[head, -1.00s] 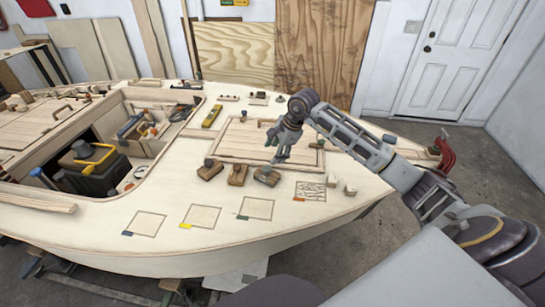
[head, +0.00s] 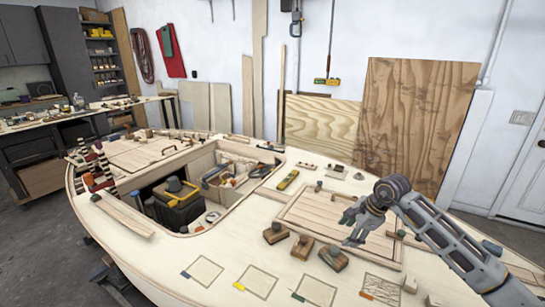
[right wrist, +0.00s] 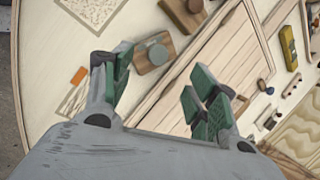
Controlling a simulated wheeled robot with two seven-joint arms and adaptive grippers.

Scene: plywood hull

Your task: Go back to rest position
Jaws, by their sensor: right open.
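My right gripper (head: 357,222) is open and empty in the head view, above the deck near the wooden hatch panel and the sanding blocks. In the right wrist view its two green-padded fingers (right wrist: 160,95) stand apart with nothing between them. The same kind of block (head: 333,257) shows below the gripper in the head view. My left gripper is not in view.
The plywood hull deck (head: 215,240) spreads beneath the arm, with several outlined squares along its near edge. An open cockpit holds a black toolbox (head: 178,207). Plywood sheets (head: 410,125) lean on the wall.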

